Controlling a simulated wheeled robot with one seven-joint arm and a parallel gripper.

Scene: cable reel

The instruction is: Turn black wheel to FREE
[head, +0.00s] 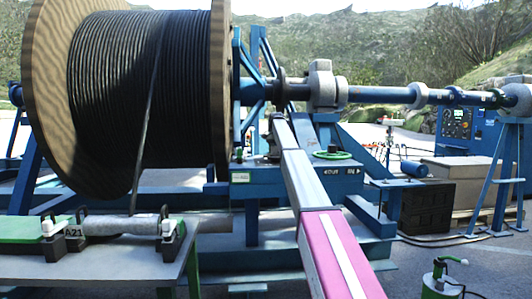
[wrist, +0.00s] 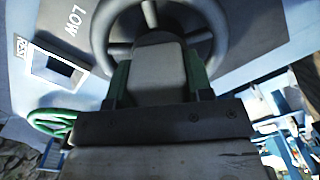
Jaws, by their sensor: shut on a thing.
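The black wheel (wrist: 217,32) fills the top middle of the wrist view, a dark round rim with spokes on a pale panel. My gripper (wrist: 158,72) reaches to its centre, with green-edged fingers either side of a grey rounded block. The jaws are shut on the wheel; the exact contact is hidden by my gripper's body. A white word LOW (wrist: 72,20) is on the panel to the left of the rim. I read no FREE mark. In the head view my arm covers the wheel and my gripper, so neither can be made out.
In the head view a large cable reel (head: 140,90) stands at left. A green handwheel (head: 332,155) sits on the blue stand (head: 330,175), right of my arm. A blue control cabinet (head: 467,128) stands farther right. A table (head: 110,268) holds a clamped roller at lower left.

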